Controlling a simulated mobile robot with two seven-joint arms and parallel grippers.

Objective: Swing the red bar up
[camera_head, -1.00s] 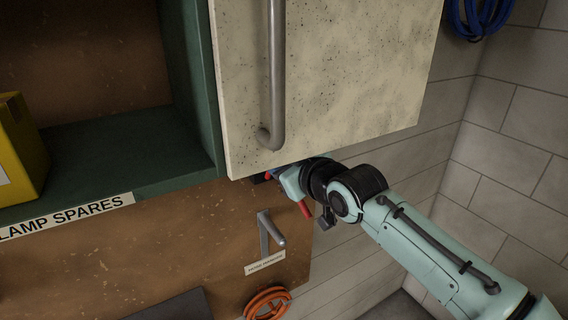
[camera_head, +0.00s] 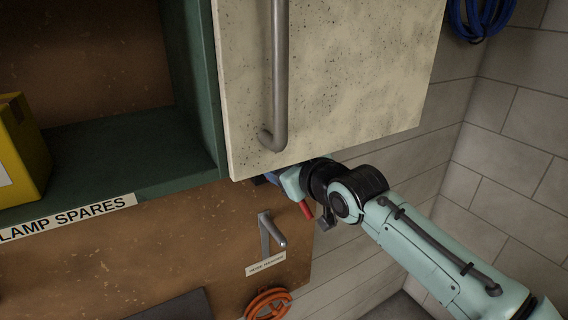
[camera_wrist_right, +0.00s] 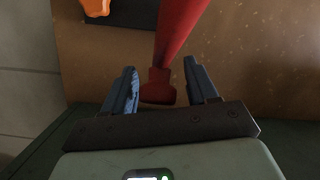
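The red bar (camera_head: 306,210) shows in the head view as a short piece below my right gripper, under the cabinet door's lower edge. In the right wrist view the red bar (camera_wrist_right: 178,35) comes down from the top, and its blocky end lies between my right gripper's two fingers. Those fingers stand apart, with a gap on both sides of the bar. In the head view my right gripper (camera_head: 272,178) is mostly hidden behind the door's lower edge and its own wrist. My left gripper is not in view.
The pale cabinet door (camera_head: 345,85) with a long metal handle (camera_head: 279,70) hangs just above my right wrist. A metal hook (camera_head: 270,235) and an orange coil (camera_head: 268,303) are below. A yellow box (camera_head: 22,150) stands on the green shelf (camera_head: 125,150).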

